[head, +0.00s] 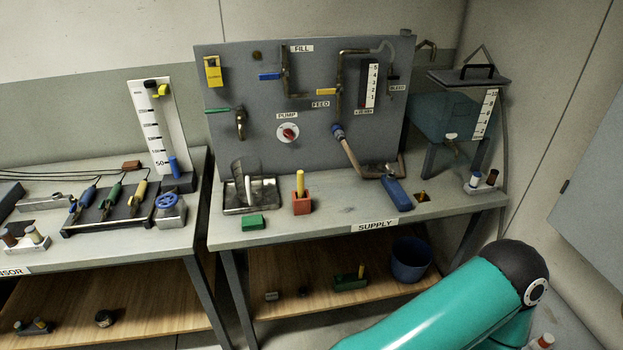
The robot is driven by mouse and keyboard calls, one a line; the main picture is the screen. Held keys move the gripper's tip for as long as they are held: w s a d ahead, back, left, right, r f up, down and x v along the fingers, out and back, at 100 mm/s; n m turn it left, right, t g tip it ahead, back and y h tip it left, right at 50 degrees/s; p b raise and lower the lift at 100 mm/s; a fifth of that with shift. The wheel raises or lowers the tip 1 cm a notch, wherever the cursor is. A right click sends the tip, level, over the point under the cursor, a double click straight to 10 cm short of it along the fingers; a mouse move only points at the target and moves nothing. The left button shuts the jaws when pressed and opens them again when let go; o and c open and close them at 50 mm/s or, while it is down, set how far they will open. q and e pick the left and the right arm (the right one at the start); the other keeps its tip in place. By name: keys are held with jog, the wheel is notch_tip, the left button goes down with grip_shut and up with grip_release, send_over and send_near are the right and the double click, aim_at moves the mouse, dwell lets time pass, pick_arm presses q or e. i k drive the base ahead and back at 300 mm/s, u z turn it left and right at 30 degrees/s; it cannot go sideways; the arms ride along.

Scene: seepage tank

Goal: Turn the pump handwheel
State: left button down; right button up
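A grey upright panel (220,130) stands at the back of the table marked SUPPLY. A round white dial with a red knob (288,132) sits on it just below the PUMP label (287,115). A small blue handwheel (168,201) tops a grey block on the left table. I cannot tell from this view which of the two is the pump handwheel. Neither is touched by a gripper. A teal link of my arm fills the lower right, well away from both. Neither of my grippers is in view.
The SUPPLY table (330,220) has free room at its front middle. A red block with a yellow peg (301,203), a green block (253,222) and a metal tray (262,204) stand before the panel. A blue-handled hose nozzle (397,194) lies right. A blue bucket (410,262) stands below.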

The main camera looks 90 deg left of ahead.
aim_at(166, 204)
jog(key=z, duration=0.45)
jog(key=i, duration=0.2)
jog(key=u, duration=2.75)
jog(key=i, duration=0.25)
jog(key=u, duration=2)
jog(key=k, duration=0.6)
jog(key=u, duration=0.4)
jog(key=i, duration=1.65)
jog(key=z, duration=0.4)
